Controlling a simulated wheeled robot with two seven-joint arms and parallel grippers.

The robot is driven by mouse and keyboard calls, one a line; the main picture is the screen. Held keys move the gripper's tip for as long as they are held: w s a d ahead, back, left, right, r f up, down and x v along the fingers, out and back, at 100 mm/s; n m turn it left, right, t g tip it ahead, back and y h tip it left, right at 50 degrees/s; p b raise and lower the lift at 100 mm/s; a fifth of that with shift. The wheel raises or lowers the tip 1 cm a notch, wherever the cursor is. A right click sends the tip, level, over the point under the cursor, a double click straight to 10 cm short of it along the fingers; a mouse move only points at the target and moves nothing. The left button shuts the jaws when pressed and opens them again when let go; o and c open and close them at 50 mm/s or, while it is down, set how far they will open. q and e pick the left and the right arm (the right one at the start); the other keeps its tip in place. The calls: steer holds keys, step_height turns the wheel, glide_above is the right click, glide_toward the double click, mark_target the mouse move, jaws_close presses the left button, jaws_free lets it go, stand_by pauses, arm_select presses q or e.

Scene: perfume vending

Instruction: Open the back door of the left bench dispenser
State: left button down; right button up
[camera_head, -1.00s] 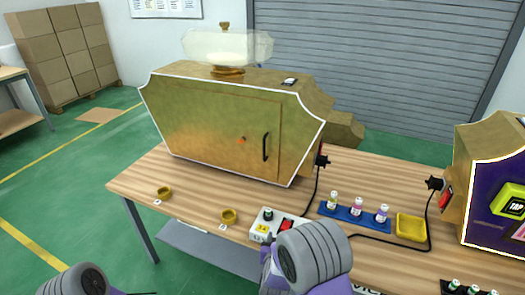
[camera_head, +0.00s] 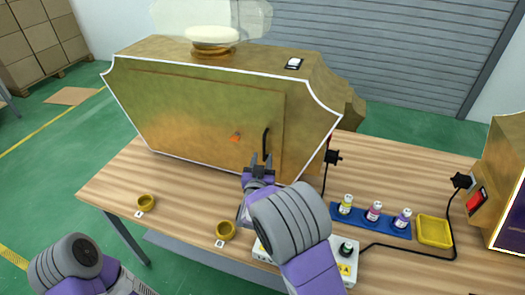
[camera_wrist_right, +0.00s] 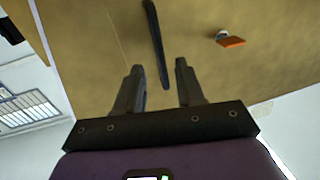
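The left bench dispenser (camera_head: 130,62) is a large gold cabinet on the wooden bench, with its back side facing me. Its back door (camera_head: 205,115) looks closed. The door has a dark vertical bar handle (camera_head: 265,143) near its right edge and a small orange part (camera_head: 235,136) left of it. My right gripper (camera_head: 262,158) is at the lower end of the handle. In the right wrist view the handle (camera_wrist_right: 157,45) lies ahead between the two spread fingers (camera_wrist_right: 160,80), which are open and not closed on it. My left arm (camera_head: 75,265) is at the lower left; its fingers are not visible.
Two small gold rings (camera_head: 146,202) lie at the bench's front edge. A white power strip (camera_head: 345,262) is partly behind my right arm. A blue tray (camera_head: 370,222) with small bottles and a yellow tray (camera_head: 434,231) stand to the right. Another dispenser (camera_head: 505,150) is at the far right.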

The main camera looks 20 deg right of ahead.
mark_target(264, 150)
steer(key=shift+x, duration=2.1)
jaws_close()
